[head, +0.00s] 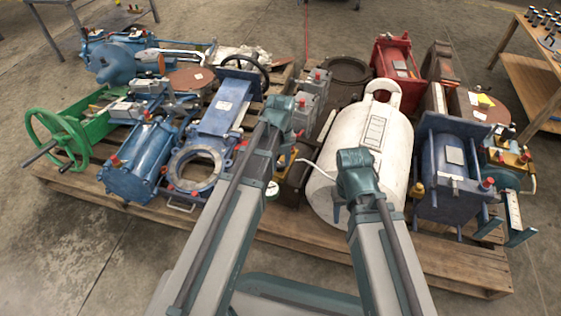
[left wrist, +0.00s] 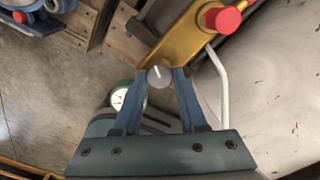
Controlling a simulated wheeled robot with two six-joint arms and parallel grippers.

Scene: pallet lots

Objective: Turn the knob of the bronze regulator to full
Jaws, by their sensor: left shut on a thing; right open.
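The bronze regulator (left wrist: 185,38) has a gold-coloured body and shows at the top of the left wrist view. Its small grey round knob (left wrist: 159,77), with a white pointer line slanting up and slightly left, sits at its lower end. My left gripper (left wrist: 160,88) has its two blue fingers on either side of the knob and is shut on it. In the head view the regulator (head: 286,157) shows only as a small yellow patch, mostly hidden by my left arm. My right gripper (head: 358,198) is open over the white tank, partly hidden by its own wrist.
A red cap (left wrist: 222,19) and a pale bent tube (left wrist: 219,85) sit close right of the knob. A round dial gauge (left wrist: 120,98) is to its left. The white tank (head: 375,140) and blue valve (head: 200,155) crowd the wooden pallet (head: 300,225). Open floor lies in front.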

